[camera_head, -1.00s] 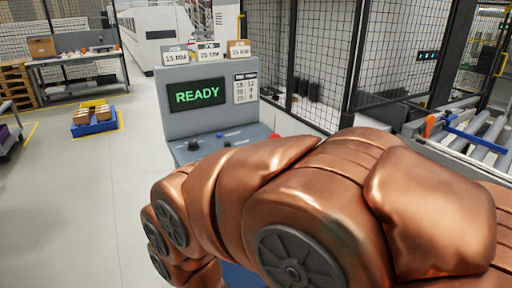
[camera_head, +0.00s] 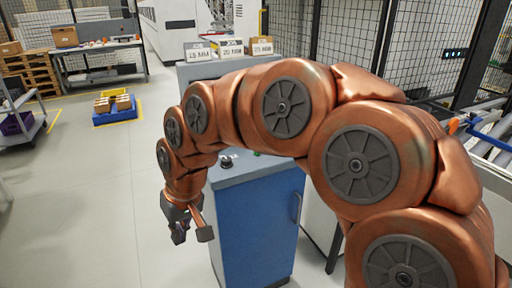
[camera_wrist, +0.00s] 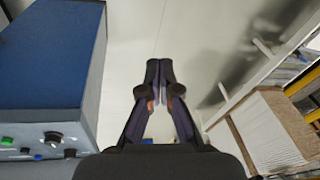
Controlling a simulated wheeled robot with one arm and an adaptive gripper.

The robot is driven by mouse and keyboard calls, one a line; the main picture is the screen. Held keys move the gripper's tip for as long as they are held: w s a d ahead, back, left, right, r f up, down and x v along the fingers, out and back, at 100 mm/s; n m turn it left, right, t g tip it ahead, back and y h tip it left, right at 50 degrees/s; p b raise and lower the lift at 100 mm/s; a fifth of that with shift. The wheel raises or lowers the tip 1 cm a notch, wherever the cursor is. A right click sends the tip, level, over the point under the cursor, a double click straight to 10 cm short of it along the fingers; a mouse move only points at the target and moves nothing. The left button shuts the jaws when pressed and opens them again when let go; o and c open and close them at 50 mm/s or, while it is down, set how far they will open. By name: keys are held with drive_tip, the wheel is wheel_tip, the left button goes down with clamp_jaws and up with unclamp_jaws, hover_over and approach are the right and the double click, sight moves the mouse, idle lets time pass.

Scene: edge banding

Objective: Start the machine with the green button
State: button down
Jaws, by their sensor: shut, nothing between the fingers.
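The control console is a grey sloped panel on a blue cabinet (camera_head: 258,225) in the middle of the head view; my arm covers its screen and most of its panel. A dark knob (camera_head: 226,161) shows near the panel's left edge.
A blue pallet with cartons (camera_head: 115,114) sits on the floor at left. A roller conveyor (camera_head: 492,140) and mesh fence (camera_head: 350,45) are at right. The floor left of the console is open.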

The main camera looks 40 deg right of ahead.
drive_tip(key=w+d+r+m+t+p, duration=0.2)
drive_tip(key=w+d+r, duration=0.2)
drive_tip(key=w+d, duration=0.45)
drive_tip(key=w+d+r+m+t+p, duration=0.1)
drive_tip(key=w+d+r+m+t, duration=0.15)
drive_tip(key=w+d, duration=0.55)
drive_tip(key=w+d+m+t+h+p, duration=0.2)
drive_tip(key=d+m+h, duration=0.2)
drive_tip(key=d, duration=2.2)
drive_tip(key=shift+f+m+p, duration=0.15)
drive_tip(key=shift+m+p, duration=0.25)
drive_tip(key=shift+m, duration=0.75)
drive_tip(key=shift+w, duration=0.1)
wheel_tip(320, 180, down, 8)
drive_tip(key=shift+r+b, duration=0.2)
drive_tip(key=shift+b, duration=0.55)
drive_tip(key=shift+f+b, duration=0.35)
drive_tip(key=shift+f, duration=0.2)
drive_tip(key=shift+f+b, duration=0.25)
drive_tip(key=shift+b, duration=0.15)
